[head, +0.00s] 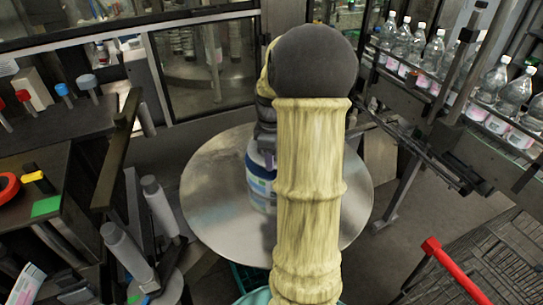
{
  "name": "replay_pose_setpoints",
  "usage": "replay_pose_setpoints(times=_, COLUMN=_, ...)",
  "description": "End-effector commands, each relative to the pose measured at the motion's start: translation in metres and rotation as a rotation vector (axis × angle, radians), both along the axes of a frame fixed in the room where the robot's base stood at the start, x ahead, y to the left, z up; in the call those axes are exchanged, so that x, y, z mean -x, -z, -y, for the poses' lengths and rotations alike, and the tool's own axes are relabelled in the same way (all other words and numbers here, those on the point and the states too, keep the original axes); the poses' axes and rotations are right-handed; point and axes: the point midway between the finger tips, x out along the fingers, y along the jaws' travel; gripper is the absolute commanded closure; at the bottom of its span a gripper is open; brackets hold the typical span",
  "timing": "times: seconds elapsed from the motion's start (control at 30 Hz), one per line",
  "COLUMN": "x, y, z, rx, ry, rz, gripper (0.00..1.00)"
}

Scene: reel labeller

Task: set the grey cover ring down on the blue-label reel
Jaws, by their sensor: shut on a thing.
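The blue-label reel (260,186) stands on a round metal table (215,205), white with blue bands. My sleeved arm hides its right side. My gripper (266,141) is a dark shape just above the top of the reel, mostly behind my arm. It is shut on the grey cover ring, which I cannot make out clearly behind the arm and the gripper. I cannot tell whether the ring touches the reel.
A conveyor with clear bottles (490,85) runs along the upper right. Grey cylinders (125,250) stand at the lower left, beside a dark bench (75,190). A red bar (455,270) is at the lower right. The metal table's left part is bare.

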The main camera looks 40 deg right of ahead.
Motion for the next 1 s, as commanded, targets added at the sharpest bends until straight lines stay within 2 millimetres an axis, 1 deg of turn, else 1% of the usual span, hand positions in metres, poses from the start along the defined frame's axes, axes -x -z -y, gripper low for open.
replay_pose_setpoints(times=0.23, x=0.0000, y=0.0075, z=0.0000, rx=0.000, ry=0.000, rz=0.000, gripper=0.91)
replay_pose_setpoints(times=0.6, x=-0.0005, y=-0.0003, z=-0.0031, rx=0.000, ry=0.000, rz=0.000, gripper=0.91)
replay_pose_setpoints(times=1.0, x=-0.0008, y=-0.0001, z=-0.0039, rx=0.000, ry=0.000, rz=0.000, gripper=0.91)
